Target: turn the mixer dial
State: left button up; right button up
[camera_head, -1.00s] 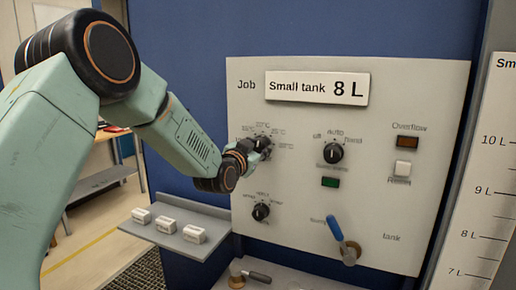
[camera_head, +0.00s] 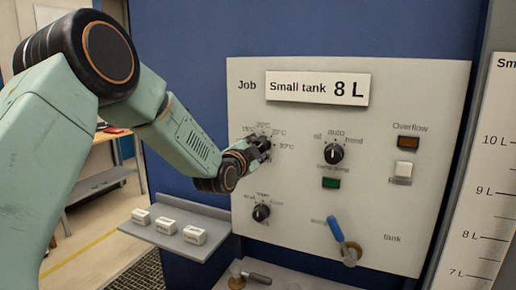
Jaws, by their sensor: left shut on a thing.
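The mixer dial appears to be the upper-left knob on the panel, with temperature marks such as 20°C and 30°C around it; the knob itself is mostly hidden by my gripper. My left gripper (camera_head: 259,147) is at this dial, shut on it, its arm coming in from the left. The panel (camera_head: 400,95) is light grey and upright, with a sign (camera_head: 318,88) reading "Small tank 8 L". My right gripper does not show.
A black knob (camera_head: 334,153) marked off, auto and hand sits to the right, another knob (camera_head: 261,212) below. A blue-handled lever (camera_head: 337,229) stands out lower right. A grey shelf (camera_head: 178,243) with white blocks (camera_head: 166,225) juts out below my arm.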

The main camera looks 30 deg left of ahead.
pick_arm(q)
jog(key=shift+r, duration=0.15)
jog(key=o, duration=1.2)
jog(key=shift+d, duration=0.15)
jog(key=shift+s, duration=0.1)
jog(key=s, duration=1.2)
jog(key=shift+d, duration=0.3)
jog(key=shift+w, duration=0.1)
